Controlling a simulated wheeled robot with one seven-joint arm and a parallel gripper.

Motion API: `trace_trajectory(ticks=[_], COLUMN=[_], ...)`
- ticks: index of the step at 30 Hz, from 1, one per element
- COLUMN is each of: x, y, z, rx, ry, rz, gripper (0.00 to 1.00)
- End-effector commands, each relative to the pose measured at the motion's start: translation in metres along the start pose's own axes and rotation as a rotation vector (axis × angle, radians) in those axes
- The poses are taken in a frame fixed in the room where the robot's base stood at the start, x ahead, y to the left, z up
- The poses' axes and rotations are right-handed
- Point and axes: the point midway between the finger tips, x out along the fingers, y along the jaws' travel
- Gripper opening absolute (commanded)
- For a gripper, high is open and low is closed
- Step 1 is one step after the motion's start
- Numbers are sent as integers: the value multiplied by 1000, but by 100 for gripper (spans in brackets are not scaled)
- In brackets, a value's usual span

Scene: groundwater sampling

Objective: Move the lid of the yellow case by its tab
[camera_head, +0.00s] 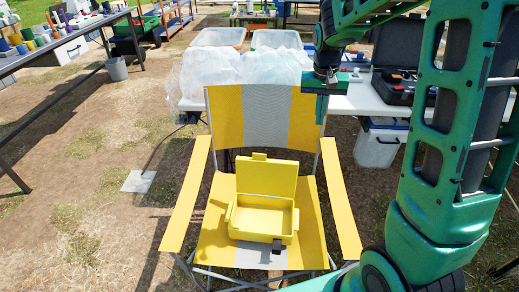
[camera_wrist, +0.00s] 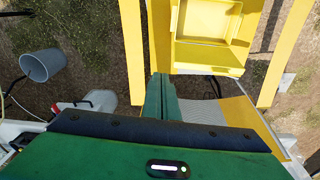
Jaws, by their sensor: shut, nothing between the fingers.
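The yellow case (camera_head: 262,220) sits on the seat of a yellow and grey folding chair. Its lid (camera_head: 267,179) is open and stands upright at the case's back, with a small tab (camera_head: 259,156) on its top edge. A dark latch (camera_head: 277,246) is at the front. My gripper (camera_head: 321,108) is shut and empty, above the chair back's right edge, apart from the lid and to its upper right. In the wrist view my gripper's green fingers (camera_wrist: 161,80) are together, with the open case (camera_wrist: 206,22) beyond them.
The chair's backrest (camera_head: 266,117) stands behind the case, with yellow armrests (camera_head: 186,195) on both sides. A white table (camera_head: 362,98) with a black equipment case (camera_head: 398,84) and plastic-covered tubs is behind. Open ground lies left of the chair.

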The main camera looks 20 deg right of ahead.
Motion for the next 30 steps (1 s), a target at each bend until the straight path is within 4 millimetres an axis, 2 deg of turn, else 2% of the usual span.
trace_trajectory(ticks=[1, 6, 12, 15, 18, 21, 26, 30], x=[14, 56, 107, 124, 135, 143, 158, 182], y=[-22, -94, -169, -194, -210, -217, -219, -220], z=[-14, -53, -77, -82, -85, -85, -86, -87], rx=[-13, -38, -59, -65, -67, -69, -69, -69], ry=[2, 24, 41, 46, 49, 49, 49, 48], rz=[-1, -17, -44, -54, -63, -66, -66, -65], gripper=[0, 0, 0, 0, 0, 0, 0, 0])
